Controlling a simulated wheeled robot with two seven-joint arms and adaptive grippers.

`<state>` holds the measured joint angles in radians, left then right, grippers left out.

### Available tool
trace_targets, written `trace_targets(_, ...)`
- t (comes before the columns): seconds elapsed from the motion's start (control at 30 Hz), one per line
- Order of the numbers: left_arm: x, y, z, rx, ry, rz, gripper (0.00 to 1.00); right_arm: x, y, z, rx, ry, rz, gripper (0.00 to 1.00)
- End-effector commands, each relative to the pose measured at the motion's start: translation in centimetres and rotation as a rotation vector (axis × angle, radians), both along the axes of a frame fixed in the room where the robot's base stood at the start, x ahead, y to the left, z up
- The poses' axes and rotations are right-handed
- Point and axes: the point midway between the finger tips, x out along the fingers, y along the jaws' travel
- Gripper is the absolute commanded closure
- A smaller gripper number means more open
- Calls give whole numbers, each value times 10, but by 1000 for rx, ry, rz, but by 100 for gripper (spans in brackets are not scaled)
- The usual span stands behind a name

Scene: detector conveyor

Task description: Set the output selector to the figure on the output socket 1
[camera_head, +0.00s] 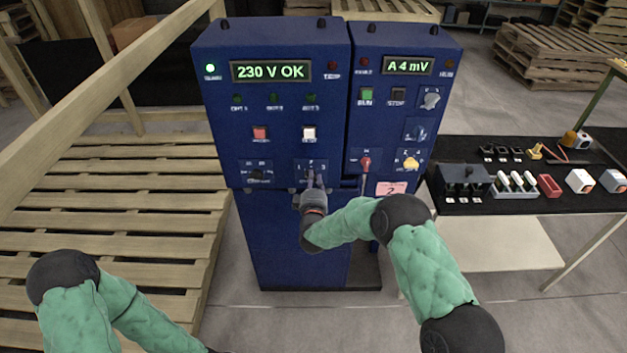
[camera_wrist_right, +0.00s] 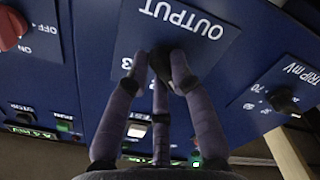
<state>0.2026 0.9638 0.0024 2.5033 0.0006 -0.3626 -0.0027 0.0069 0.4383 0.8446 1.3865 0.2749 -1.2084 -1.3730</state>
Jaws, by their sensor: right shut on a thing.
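The output selector is a dark knob (camera_wrist_right: 159,64) on a blue plate marked OUTPUT, seen upside down in the right wrist view. A figure 3 shows beside it; the fingers hide part of the dial and the pointer. My right gripper (camera_wrist_right: 160,76) is shut on this knob. In the head view my right gripper (camera_head: 315,181) reaches the lower middle of the left blue cabinet (camera_head: 222,120) and covers most of the selector. A pink card (camera_head: 390,188) low on the right cabinet seems to bear a 2; I cannot tell whether it marks output socket 1. My left gripper is out of view.
Another knob (camera_head: 256,174) sits left of the selector, and a red lever (camera_head: 365,164) and yellow knob (camera_head: 410,162) sit to its right. A black-topped table (camera_head: 515,208) with small parts stands at right. Wooden pallets (camera_head: 120,220) lie at left.

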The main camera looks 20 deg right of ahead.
Motion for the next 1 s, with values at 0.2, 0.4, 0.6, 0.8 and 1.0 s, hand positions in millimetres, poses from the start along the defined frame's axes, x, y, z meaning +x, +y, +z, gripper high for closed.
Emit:
trace_targets(0.2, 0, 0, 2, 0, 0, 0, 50, 2, 0, 4, -96, 21, 0, 100)
trace_targets(0.4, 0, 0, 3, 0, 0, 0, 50, 2, 0, 5, -137, 32, 0, 100)
trace_targets(0.6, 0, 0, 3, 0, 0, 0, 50, 2, 0, 5, -148, 35, 0, 100)
trace_targets(0.8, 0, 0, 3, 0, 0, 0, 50, 2, 0, 5, -148, 35, 0, 100)
trace_targets(1.0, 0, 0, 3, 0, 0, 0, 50, 2, 0, 5, -147, 35, 1, 52)
